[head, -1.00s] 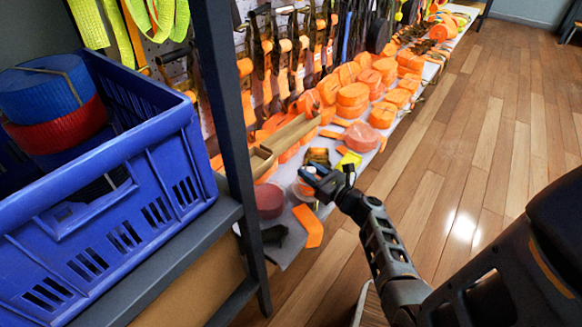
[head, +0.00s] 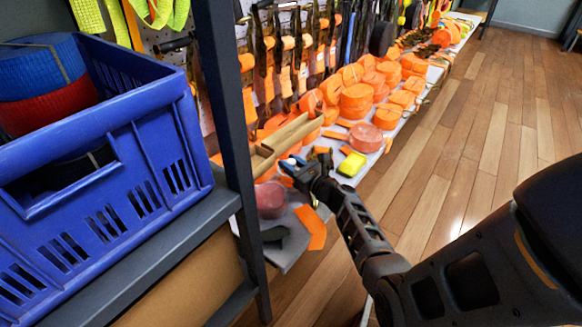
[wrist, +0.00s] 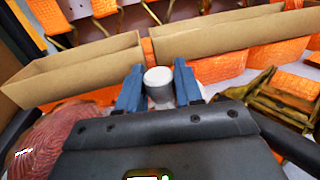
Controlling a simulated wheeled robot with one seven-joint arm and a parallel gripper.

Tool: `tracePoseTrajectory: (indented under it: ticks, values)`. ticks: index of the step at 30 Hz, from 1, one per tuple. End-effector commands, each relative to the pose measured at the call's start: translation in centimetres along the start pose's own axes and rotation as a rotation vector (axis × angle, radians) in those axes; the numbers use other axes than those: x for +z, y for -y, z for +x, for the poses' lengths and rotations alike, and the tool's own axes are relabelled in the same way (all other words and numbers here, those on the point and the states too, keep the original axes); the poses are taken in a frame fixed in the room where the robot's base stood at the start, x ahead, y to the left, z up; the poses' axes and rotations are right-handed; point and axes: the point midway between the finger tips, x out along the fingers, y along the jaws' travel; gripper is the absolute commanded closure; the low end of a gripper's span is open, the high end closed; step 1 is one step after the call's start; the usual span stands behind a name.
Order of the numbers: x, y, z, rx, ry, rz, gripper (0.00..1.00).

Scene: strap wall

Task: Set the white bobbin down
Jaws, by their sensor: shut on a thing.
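The white bobbin (wrist: 158,78) shows in the wrist view between the two blue fingertips of my gripper (wrist: 159,90). The fingers are shut on it, and its pale round top faces the camera. In the head view my gripper (head: 291,163) is low over the near end of the grey shelf (head: 289,251), beside the cardboard trays.
Cardboard trays (wrist: 75,70) stand just beyond the fingers. A reddish roll (head: 270,199) is left of my gripper, and a yellow block (head: 352,164) is to its right. Orange strap rolls (head: 356,99) line the shelf. A dark post and blue crate (head: 110,200) stand at left.

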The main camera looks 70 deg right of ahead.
Motion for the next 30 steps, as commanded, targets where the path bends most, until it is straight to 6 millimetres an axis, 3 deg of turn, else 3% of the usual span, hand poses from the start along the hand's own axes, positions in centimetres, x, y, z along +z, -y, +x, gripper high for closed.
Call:
tracePoseTrajectory:
  ticks: [8,9,16,26,30]
  values:
    - [-0.3,0.0,0.0,0.000,0.001,0.000,1.00]
    - [-0.1,0.0,0.0,0.000,0.000,0.000,0.61]
    - [-0.2,0.0,0.0,0.000,0.000,0.000,0.39]
    - [0.3,0.0,0.0,-0.001,0.000,0.000,0.39]
    - [0.3,0.0,-2.0,-0.002,-0.002,0.002,0.39]
